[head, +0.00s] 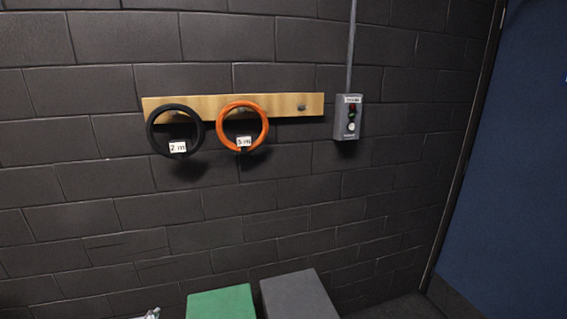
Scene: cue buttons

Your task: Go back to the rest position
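A grey button box (349,118) is fixed to the dark block wall, with a conduit running up from it. It has a red button, a dark green one and a white one, top to bottom. Its small labels are too small to read. Neither of my grippers can be made out in the head view. A small shiny metal piece (152,314) shows at the bottom edge, cut off by the frame; I cannot tell what it is.
A wooden rail (285,106) on the wall holds a black ring (151,131) and an orange ring (264,128), both tagged. A green box (221,303) and a dark grey box (299,297) stand below. A blue panel (515,165) is at right.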

